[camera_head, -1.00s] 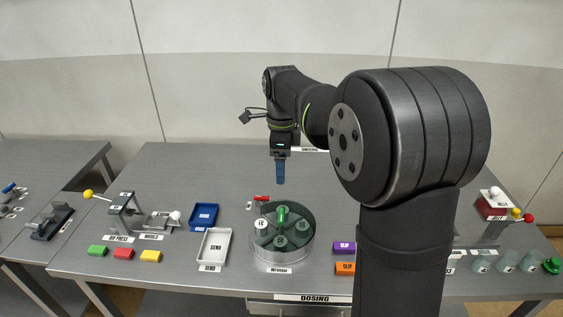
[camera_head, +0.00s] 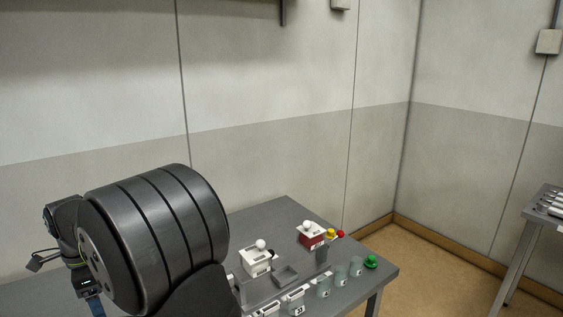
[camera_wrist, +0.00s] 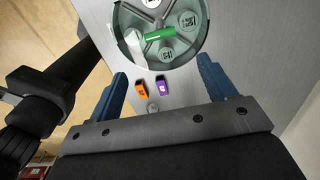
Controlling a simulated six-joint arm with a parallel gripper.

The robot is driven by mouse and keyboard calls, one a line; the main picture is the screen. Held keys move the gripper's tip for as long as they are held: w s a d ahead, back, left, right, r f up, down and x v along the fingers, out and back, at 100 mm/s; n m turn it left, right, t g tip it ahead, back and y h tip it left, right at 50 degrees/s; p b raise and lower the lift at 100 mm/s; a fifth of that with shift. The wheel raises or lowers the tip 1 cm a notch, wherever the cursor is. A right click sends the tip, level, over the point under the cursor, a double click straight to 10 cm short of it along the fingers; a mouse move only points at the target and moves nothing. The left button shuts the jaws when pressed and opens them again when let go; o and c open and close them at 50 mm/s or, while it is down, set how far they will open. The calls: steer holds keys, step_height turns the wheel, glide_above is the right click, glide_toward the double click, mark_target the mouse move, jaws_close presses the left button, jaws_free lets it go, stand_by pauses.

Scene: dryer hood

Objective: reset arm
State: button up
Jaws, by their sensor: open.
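My gripper (camera_wrist: 160,90) is open in the wrist view, its two blue fingers spread wide with nothing between them touching either finger. It is above the grey table. Below it are an orange block (camera_wrist: 141,88) and a purple block (camera_wrist: 161,86). In the head view my arm is at the lower left; the blue fingers (camera_head: 97,306) show only partly at the bottom edge.
Another table (camera_head: 548,205) is at the far right. Floor shows between the tables.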

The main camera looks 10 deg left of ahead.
step_height(320, 180, down, 13)
steer(key=shift+r, duration=0.1)
stand_by(0.5)
step_height(320, 180, up, 17)
step_height(320, 180, down, 17)
steer(key=shift+f, duration=0.15)
steer(key=n, duration=0.8)
steer(key=shift+n, duration=0.4)
stand_by(0.4)
stand_by(0.5)
